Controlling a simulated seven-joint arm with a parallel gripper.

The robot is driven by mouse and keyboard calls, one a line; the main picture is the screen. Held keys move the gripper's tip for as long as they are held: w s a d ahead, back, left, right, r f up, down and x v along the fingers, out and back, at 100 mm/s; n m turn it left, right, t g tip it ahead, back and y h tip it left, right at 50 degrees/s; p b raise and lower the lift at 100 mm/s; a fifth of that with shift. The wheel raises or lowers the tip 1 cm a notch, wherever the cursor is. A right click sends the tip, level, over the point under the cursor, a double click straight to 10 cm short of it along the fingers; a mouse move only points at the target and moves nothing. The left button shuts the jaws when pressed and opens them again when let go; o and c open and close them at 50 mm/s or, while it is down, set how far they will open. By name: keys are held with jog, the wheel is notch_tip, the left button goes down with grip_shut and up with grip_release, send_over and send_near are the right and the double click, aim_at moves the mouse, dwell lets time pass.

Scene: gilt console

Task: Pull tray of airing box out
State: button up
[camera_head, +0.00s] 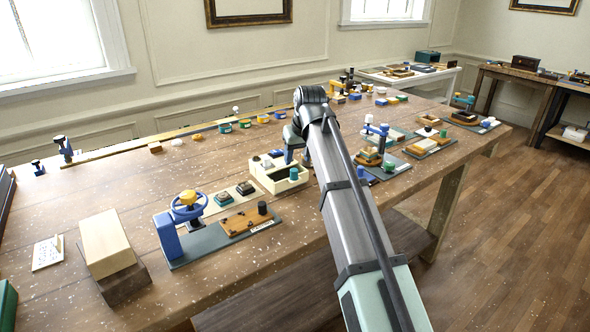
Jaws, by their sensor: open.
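No label that I can read marks the airing box, and I cannot tell a tray apart for certain. An open cream box (297,183) with small dark and green pieces inside stands mid-table, just left of my arm. A closed pale block-like box (105,243) sits tilted on a dark brown base at the left front. My gripper (294,150) is at the far end of my arm, beside or above the back of the open cream box. It is small and partly hidden, and nothing shows held in it; it is open.
A board with a blue handwheel (188,200) and an orange plate (245,219) lies in front of the cream box. Right of my arm are boards with blue posts (376,135) and small blocks. Small coloured pots line the back. Bare wood (60,190) shows at left.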

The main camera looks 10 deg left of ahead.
aim_at(295, 170)
jog(key=shift+x, duration=3.4)
grip_shut()
